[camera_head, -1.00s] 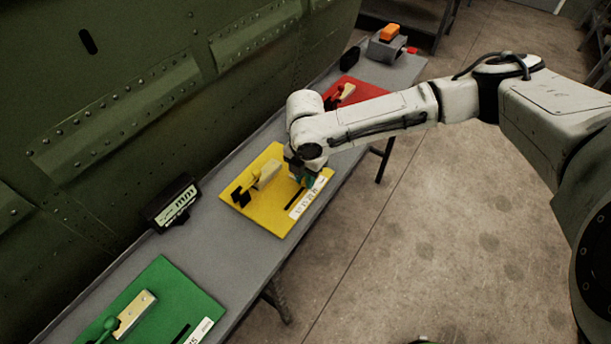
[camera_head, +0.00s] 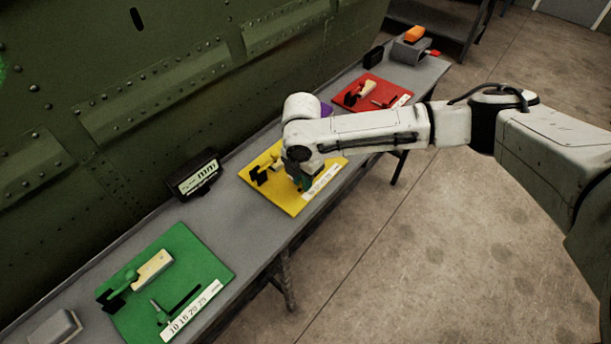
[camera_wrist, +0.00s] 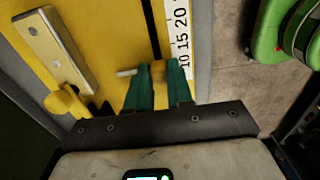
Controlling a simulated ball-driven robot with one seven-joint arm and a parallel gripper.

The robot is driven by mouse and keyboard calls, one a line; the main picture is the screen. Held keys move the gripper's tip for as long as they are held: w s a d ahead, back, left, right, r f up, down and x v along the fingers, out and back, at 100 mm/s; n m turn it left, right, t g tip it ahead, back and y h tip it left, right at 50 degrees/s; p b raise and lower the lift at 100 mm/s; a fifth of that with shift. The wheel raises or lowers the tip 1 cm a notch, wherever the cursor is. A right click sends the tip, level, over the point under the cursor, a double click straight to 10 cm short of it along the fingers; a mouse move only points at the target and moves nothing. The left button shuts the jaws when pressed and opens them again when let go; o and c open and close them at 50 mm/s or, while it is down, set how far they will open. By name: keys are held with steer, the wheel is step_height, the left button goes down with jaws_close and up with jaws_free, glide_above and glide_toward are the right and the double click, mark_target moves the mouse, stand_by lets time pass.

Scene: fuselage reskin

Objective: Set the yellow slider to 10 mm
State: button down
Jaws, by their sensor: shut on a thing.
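The yellow board (camera_head: 293,208) lies on the grey bench, with a white number strip (camera_head: 325,182) along its front edge. In the wrist view the yellow board (camera_wrist: 112,25) has a dark slot (camera_wrist: 150,22) running beside the strip (camera_wrist: 179,25), which reads 10, 15, 20. My gripper (camera_head: 304,184) is down over the slot, near the strip's low end. Its two teal fingers (camera_wrist: 160,72) are beside the 10 and shut on the yellow slider, which they largely hide. A pale peg (camera_wrist: 127,72) sticks out left of the fingers.
A cream block (camera_wrist: 55,45) and yellow knob (camera_wrist: 68,101) stand left of the fingers. A green board (camera_head: 190,265) and red board (camera_head: 378,92) lie along the bench (camera_head: 230,215). A dark display (camera_head: 195,177) stands behind. The green fuselage wall (camera_head: 210,60) borders the bench.

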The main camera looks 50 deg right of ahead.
steer(key=c, duration=1)
jaws_free()
steer(key=shift+a, duration=0.25)
step_height(320, 180, up, 11)
steer(key=b, duration=0.1)
steer(key=shift+f, duration=0.1)
